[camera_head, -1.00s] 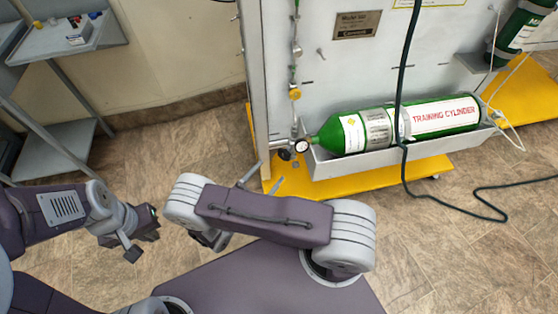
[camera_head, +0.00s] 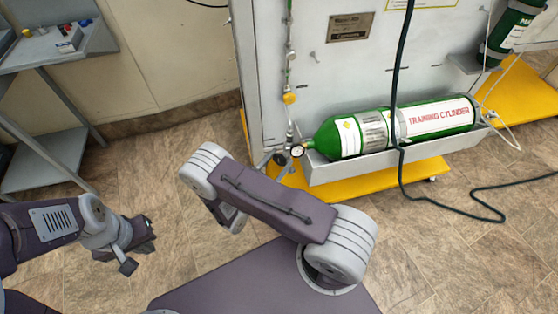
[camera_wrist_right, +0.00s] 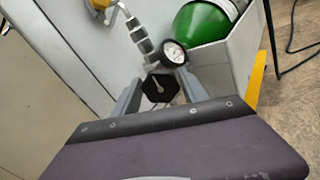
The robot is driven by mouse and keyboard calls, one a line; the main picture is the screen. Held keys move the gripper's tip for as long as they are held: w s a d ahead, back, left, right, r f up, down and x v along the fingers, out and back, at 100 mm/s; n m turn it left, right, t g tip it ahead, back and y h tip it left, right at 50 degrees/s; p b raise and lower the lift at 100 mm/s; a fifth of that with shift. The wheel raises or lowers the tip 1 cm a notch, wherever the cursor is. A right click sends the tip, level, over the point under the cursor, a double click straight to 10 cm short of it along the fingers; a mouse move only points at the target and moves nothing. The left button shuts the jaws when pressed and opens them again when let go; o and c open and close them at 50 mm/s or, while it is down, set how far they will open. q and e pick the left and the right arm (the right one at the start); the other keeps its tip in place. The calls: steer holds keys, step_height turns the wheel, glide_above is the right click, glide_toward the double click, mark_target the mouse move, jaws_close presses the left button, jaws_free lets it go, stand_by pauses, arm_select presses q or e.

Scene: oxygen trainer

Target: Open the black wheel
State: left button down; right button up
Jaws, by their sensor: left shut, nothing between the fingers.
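The black wheel (camera_wrist_right: 160,88) is a small dark knob with a pale mark, just below a round pressure gauge (camera_wrist_right: 174,54). In the head view the wheel (camera_head: 280,158) is small, left of the green training cylinder (camera_head: 345,138). My right gripper (camera_wrist_right: 159,80) is open, with one grey finger on each side of the wheel. I cannot tell whether either finger touches it. In the head view my right forearm hides most of this gripper. My left gripper (camera_head: 144,246) is shut and empty, at the lower left, well away from the wheel.
The cylinder lies in a grey trough (camera_head: 350,170) on a white panel over a yellow base (camera_head: 370,183). A dark hose (camera_head: 400,80) hangs in front of it and runs over the floor. A grey shelf unit (camera_head: 50,50) stands at the left.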

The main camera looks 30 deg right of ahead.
steer(key=c, duration=0.8)
